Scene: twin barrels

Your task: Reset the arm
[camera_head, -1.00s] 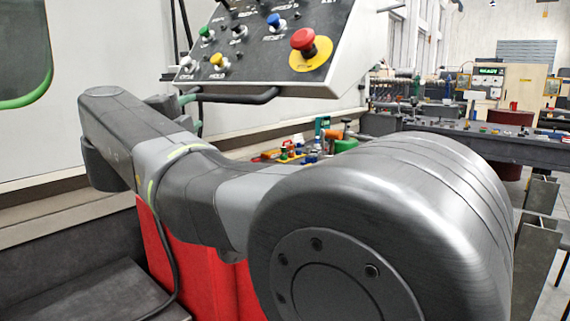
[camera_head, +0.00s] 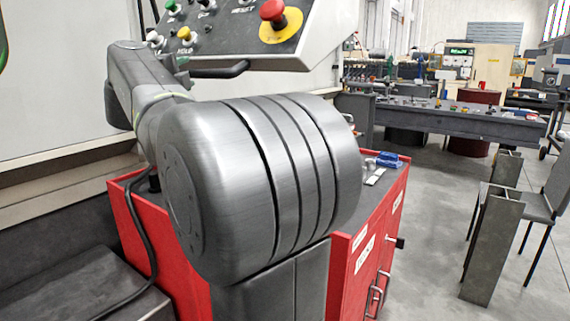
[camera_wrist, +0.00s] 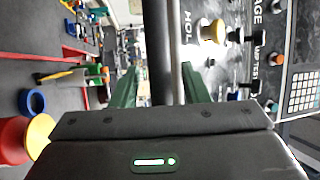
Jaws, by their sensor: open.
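My gripper (camera_wrist: 159,68) is open in the wrist view, its two green fingers apart. A dark bar (camera_wrist: 160,30) runs between the fingers from the top of the picture; I cannot tell whether it touches them. It looks like the handle bar (camera_head: 222,71) under the control panel (camera_head: 310,42). The panel (camera_wrist: 245,65) fills the right of the wrist view, with a yellow knob (camera_wrist: 213,32). My large grey arm joints cross the left and middle of the head view, and the gripper is hidden there.
A red cabinet (camera_head: 375,240) stands behind and below my arm, with a blue item (camera_head: 388,159) on top. A red emergency button (camera_head: 272,10) sits on the panel. Steel beams (camera_head: 492,245) and a chair (camera_head: 540,200) stand at right. The floor (camera_head: 425,270) between is clear.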

